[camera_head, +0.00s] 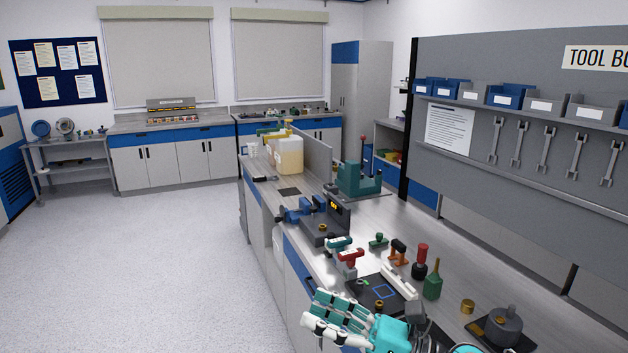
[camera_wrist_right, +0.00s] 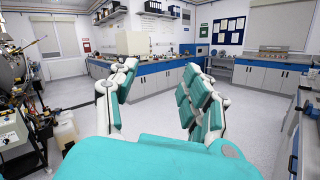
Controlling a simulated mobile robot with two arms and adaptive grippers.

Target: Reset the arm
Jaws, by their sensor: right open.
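My right gripper (camera_head: 313,308), teal and white, is at the bottom middle of the head view, over the near edge of the workbench (camera_head: 352,212). Its fingers point to the left, out past the edge. In the right wrist view the right gripper (camera_wrist_right: 161,75) has its fingers spread wide, with nothing between them and open floor beyond. My right arm comes in from the bottom edge of the head view. My left arm and gripper do not show in either view.
A tool board (camera_head: 520,110) rises behind. The floor (camera_head: 160,260) at left is clear.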

